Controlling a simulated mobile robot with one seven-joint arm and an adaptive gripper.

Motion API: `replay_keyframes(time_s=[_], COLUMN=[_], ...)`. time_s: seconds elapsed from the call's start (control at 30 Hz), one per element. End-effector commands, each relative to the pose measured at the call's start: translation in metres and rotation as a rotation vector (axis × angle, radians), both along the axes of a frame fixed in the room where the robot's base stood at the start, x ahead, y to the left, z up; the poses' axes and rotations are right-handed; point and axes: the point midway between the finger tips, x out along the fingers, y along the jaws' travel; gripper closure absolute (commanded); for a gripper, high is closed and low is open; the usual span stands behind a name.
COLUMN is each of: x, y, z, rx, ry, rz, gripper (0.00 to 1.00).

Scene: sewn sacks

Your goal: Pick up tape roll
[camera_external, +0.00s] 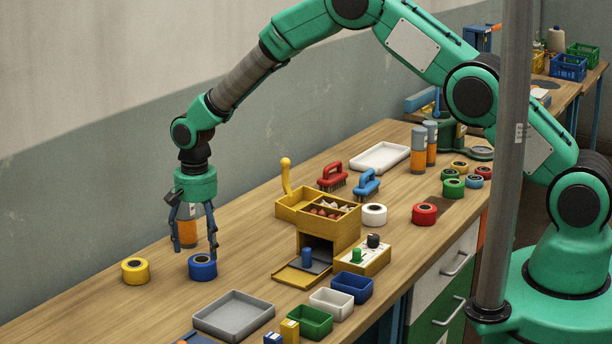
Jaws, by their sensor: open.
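Several tape rolls lie on the wooden table. A blue tape roll (203,267) lies flat near the left end, and a yellow tape roll (135,271) is to its left. A white tape roll (374,214) and a red tape roll (424,214) lie right of the yellow box. Smaller-looking rolls, among them a green tape roll (453,188), cluster farther right. My gripper (195,250) points down, open, with its fingers close to the blue roll. The right finger overlaps the roll's right side in this view; I cannot tell whether it touches.
An orange-and-grey bottle (187,229) shows behind my fingers. A yellow compartment box (328,228) stands mid-table. A grey tray (234,316) and small bins (331,303) line the front. Bare table surrounds the yellow roll.

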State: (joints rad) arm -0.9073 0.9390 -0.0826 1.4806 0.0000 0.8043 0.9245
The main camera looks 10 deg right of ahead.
Motion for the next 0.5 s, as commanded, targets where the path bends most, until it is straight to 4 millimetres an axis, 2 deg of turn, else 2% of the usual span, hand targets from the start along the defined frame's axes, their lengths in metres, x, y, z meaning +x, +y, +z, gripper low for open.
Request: replay_keyframes(time_s=[0.5], x=[-0.0001], y=[-0.0004], z=[-0.0063], rx=[-0.001], ry=[0.001], rz=[0.000], gripper=[0.24])
